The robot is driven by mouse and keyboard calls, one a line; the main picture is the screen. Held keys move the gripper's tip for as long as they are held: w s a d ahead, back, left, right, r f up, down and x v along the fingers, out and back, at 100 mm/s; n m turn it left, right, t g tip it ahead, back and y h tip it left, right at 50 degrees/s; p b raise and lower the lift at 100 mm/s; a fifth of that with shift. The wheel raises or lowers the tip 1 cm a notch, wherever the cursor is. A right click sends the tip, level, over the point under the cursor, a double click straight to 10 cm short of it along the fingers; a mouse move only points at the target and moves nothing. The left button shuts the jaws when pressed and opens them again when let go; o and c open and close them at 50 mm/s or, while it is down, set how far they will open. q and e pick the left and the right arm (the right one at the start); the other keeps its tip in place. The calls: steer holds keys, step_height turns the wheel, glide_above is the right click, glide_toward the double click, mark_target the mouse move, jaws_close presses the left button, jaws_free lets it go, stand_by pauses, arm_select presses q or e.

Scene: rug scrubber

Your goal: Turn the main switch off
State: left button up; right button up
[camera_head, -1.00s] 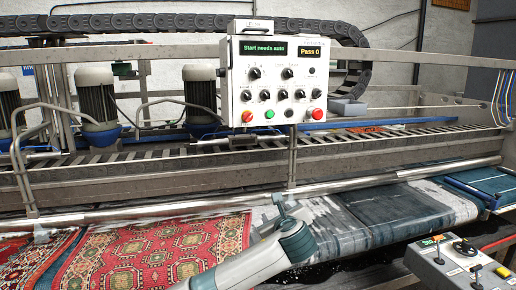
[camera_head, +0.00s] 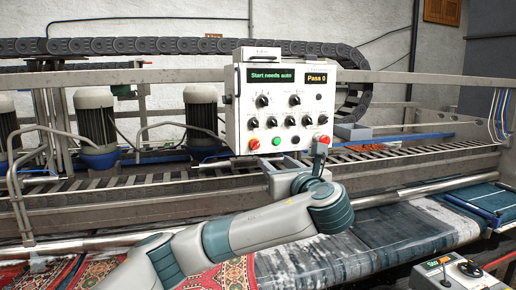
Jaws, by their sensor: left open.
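A white control box (camera_head: 281,108) stands above the machine rail, its face towards me. Its displays read "Start needs auto" and "Pass 0". Several black rotary knobs fill its middle. Along the bottom are a red control (camera_head: 254,145) at the left, a green button (camera_head: 276,141), a small black control and a red control (camera_head: 323,140) at the right. The labels are too small to read, so I cannot tell which is the main switch. My left gripper (camera_head: 320,156) is open and empty, pointing up at the box's lower right corner, close to the right red control. I cannot tell whether they touch.
A metal rail and roller (camera_head: 400,193) run across behind my left arm. Patterned rugs (camera_head: 232,274) lie below. A smaller control box (camera_head: 460,273) with a joystick is at the lower right. Motors (camera_head: 201,112) stand to the left of the box.

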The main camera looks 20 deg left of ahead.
mark_target(257, 147)
arm_select(q)
steer(key=p+x, duration=0.7)
steer(key=x, duration=0.8)
steer(key=shift+w+a+r+p, duration=0.1)
steer(key=shift+w+a+p, duration=0.2)
steer(key=shift+p, duration=0.1)
steer(key=shift+x, duration=0.75)
steer(key=c, duration=1)
